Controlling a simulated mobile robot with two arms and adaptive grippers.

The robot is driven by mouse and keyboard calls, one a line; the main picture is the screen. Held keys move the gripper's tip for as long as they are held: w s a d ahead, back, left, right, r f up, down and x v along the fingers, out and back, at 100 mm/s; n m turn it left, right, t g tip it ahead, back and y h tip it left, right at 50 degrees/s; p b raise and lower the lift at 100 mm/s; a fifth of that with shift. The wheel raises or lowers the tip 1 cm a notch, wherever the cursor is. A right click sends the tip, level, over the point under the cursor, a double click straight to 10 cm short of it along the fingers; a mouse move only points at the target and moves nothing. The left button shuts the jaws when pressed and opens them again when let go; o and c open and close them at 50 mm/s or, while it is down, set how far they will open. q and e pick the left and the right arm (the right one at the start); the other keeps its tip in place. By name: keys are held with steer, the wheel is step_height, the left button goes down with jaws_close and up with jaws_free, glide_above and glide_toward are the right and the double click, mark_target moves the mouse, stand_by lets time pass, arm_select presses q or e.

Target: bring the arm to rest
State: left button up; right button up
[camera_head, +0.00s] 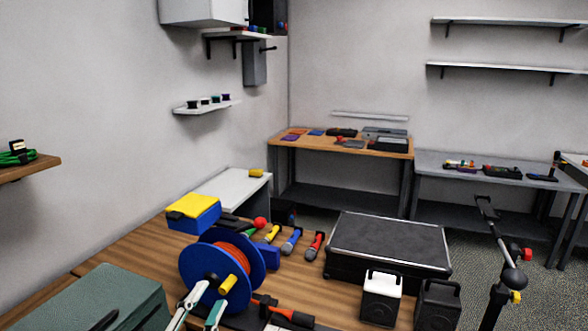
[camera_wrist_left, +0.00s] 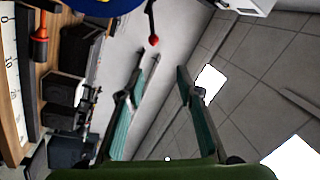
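My left gripper (camera_head: 210,294) shows at the bottom of the head view, over the near part of the wooden table, just in front of the blue cable reel. Its two pale green fingers are apart. In the left wrist view my left gripper (camera_wrist_left: 160,78) has its fingers spread with nothing between them. The wrist view is tilted, with wall and ceiling behind the fingers. My right gripper is in neither view.
The blue reel (camera_head: 197,262) with orange cable stands upright on the wooden table (camera_head: 130,250). Several microphones, a yellow-and-blue box (camera_head: 193,212) and a black case (camera_head: 390,243) are beyond or beside it. A dark stand (camera_head: 497,285) rises at the right.

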arm_select(q)
steer(key=a+f+n+g+y, duration=0.2)
steer(key=f, duration=1)
steer(key=a+f+n+g+y, duration=0.1)
steer(key=a+f+n+g, duration=0.15)
steer(key=f, duration=0.95)
steer(key=s+a+f+n+g+y, duration=0.1)
steer(key=s+f+g, duration=0.15)
steer(key=f, duration=0.65)
steer(key=s+a+f+n+g+y, duration=0.15)
steer(key=s+f, duration=0.25)
steer(key=f, duration=0.5)
steer(key=s+a+f+n+g, duration=0.1)
steer(key=s+f+n+g, duration=0.3)
steer(key=s+f, duration=1.4)
steer(key=s+f+g, duration=0.3)
steer(key=s+f, duration=0.1)
steer(key=s, duration=0.7)
steer(key=s+d+f+n+g, duration=0.1)
steer(key=s+f+g, duration=0.2)
steer(key=s, duration=0.8)
steer(key=shift+s+d+f+n, duration=0.25)
steer(key=shift+f+n, duration=0.05)
steer(key=shift+f, duration=0.6)
